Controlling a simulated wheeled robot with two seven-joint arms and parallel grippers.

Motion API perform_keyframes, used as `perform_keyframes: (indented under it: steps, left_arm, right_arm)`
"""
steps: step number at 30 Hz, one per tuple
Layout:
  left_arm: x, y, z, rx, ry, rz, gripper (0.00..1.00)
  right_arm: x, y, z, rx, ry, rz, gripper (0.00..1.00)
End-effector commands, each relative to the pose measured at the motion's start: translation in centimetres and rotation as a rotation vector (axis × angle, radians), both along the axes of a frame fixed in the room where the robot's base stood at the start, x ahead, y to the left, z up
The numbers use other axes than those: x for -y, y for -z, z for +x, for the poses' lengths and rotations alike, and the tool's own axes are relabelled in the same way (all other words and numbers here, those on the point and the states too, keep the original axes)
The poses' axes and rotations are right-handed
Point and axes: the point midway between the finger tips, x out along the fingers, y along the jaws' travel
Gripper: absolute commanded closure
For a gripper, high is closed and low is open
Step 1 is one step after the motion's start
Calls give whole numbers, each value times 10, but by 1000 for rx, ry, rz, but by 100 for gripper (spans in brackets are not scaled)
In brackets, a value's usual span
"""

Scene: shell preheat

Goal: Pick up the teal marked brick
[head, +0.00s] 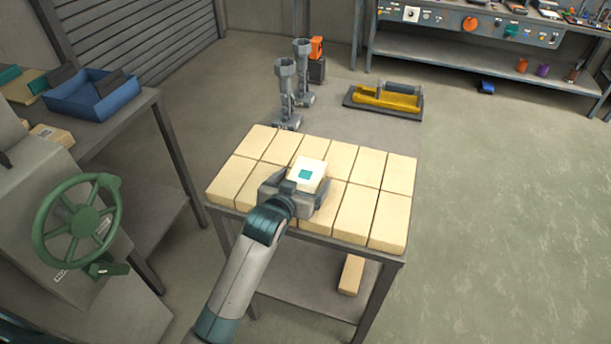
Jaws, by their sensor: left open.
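The teal marked brick (309,169) is a pale block with a teal square on its top face. It shows above the middle of a bed of cream bricks (346,194) on the table. My left gripper (306,187) is at the brick's near side, its jaws open, one finger to the left and one to the right. The wrist hides the brick's near lower part, so I cannot tell whether the fingers touch it. My right gripper is not in view.
Two grey metal fittings (285,92) and a yellow tool (387,97) in a dark tray stand behind the bricks. A blue bin (92,108) and a green handwheel (78,228) are at left. A loose brick (351,275) lies on the lower shelf. The floor at right is clear.

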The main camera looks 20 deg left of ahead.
Motion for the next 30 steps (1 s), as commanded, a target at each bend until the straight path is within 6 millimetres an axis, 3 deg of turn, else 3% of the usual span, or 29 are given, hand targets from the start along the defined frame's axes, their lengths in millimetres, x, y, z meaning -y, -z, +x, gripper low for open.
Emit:
perform_keyframes:
  steps: [15, 16, 22, 30]
  left_arm:
    - [0, 1, 2, 0, 0, -1, 12]
    - [0, 1, 2, 0, 0, -1, 14]
    - [0, 1, 2, 0, 0, -1, 62]
    - [1, 0, 2, 2, 1, -1, 65]
  right_arm:
    - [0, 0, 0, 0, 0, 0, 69]
    - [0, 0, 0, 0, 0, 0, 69]
    - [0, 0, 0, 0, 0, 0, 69]
    - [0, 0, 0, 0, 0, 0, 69]
